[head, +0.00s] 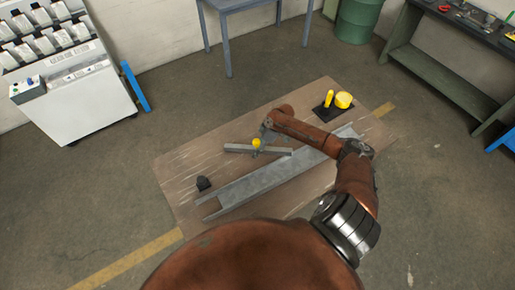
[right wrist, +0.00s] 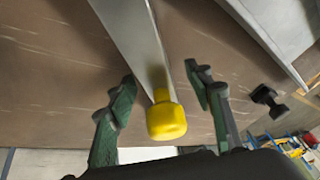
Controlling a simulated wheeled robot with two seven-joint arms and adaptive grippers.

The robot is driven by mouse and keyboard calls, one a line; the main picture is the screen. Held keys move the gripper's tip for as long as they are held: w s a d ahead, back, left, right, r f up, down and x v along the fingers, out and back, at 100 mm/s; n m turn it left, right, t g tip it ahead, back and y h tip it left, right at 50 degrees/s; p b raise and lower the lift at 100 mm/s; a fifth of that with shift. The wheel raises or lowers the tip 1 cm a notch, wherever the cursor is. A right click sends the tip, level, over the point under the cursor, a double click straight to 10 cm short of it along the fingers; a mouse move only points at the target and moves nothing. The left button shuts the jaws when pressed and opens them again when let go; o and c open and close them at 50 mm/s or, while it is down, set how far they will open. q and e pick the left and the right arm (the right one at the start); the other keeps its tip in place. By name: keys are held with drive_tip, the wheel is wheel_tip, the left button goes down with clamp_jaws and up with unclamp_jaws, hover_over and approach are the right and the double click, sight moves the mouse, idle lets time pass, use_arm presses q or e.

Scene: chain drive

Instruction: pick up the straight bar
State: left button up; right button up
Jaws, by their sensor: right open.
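The straight bar (head: 274,151) is a grey metal length lying across the brown board, with a yellow knob (head: 256,143) on it. In the right wrist view the bar (right wrist: 132,30) runs down from the top edge, and the yellow knob (right wrist: 166,120) is close to the camera. My right gripper (head: 262,145) is over the bar at the knob. In the right wrist view its two green fingers (right wrist: 163,78) are apart, one on each side of the bar and knob. I cannot tell whether they touch it. My left gripper is not in view.
A long grey channel (head: 252,186) lies beside the bar on the board (head: 180,180). A small black block (head: 203,183) sits at the board's left. A black base (head: 325,113) with a yellow peg and a yellow cylinder (head: 343,100) stands at the far right.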

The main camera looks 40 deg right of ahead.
drive_tip(key=shift+f, duration=0.1)
clamp_jaws()
idle(0.6)
drive_tip(key=shift+w, duration=0.1)
idle(0.4)
